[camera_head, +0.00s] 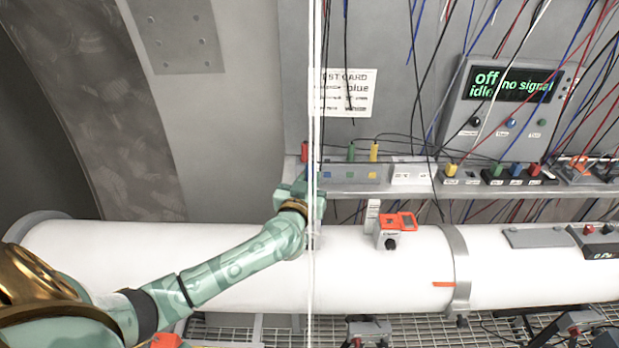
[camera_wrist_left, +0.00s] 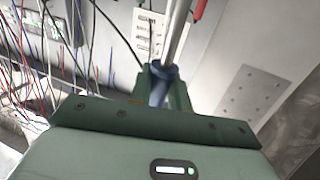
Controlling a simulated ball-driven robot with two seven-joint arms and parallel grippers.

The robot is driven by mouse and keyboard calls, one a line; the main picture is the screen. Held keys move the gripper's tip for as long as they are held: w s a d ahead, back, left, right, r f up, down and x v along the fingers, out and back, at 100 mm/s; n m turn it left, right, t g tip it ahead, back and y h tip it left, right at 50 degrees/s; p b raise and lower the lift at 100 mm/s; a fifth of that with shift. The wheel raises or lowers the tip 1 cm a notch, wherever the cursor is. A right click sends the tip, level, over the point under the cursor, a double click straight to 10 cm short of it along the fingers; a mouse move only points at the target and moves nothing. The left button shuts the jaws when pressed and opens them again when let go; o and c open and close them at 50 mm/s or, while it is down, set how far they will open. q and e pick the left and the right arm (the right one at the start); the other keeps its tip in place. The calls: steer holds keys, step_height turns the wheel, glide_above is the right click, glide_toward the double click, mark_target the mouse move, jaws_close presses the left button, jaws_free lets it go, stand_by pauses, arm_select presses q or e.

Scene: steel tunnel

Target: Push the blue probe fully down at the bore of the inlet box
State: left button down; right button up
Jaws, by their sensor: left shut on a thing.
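My left gripper (camera_head: 308,190) is above the white pipe, at the front of the shelf. It is shut on the blue probe, of which only a little blue (camera_head: 311,172) shows between the fingers in the head view. In the left wrist view the probe's blue body (camera_wrist_left: 158,86) sits between the fingertips (camera_wrist_left: 162,92), with a pale shaft (camera_wrist_left: 177,35) running on beyond them. The probe looks upright in the head view. I cannot make out the inlet box or its bore for sure; the gripper hides what lies under it. My right gripper is not in view.
A white pipe (camera_head: 180,250) runs across below the shelf (camera_head: 400,190). A small grey box with an orange part (camera_head: 388,238) sits on the pipe, right of my gripper. Red, green and yellow probes (camera_head: 374,152) stand on the shelf. Loose cables hang at right, before a display (camera_head: 510,84).

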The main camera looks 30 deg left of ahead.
arm_select(q)
steer(key=f+b, duration=0.1)
steer(key=f, duration=0.2)
steer(key=shift+w+f+b, duration=0.15)
steer(key=shift+w+b, duration=0.05)
steer(key=shift+b, duration=0.1)
steer(key=shift+d+f+b, duration=0.1)
steer(key=shift+f+b, duration=0.2)
steer(key=shift+f, duration=0.55)
steer(key=shift+r, duration=0.1)
steer(key=shift+p, duration=0.4)
steer(key=shift+p, duration=0.5)
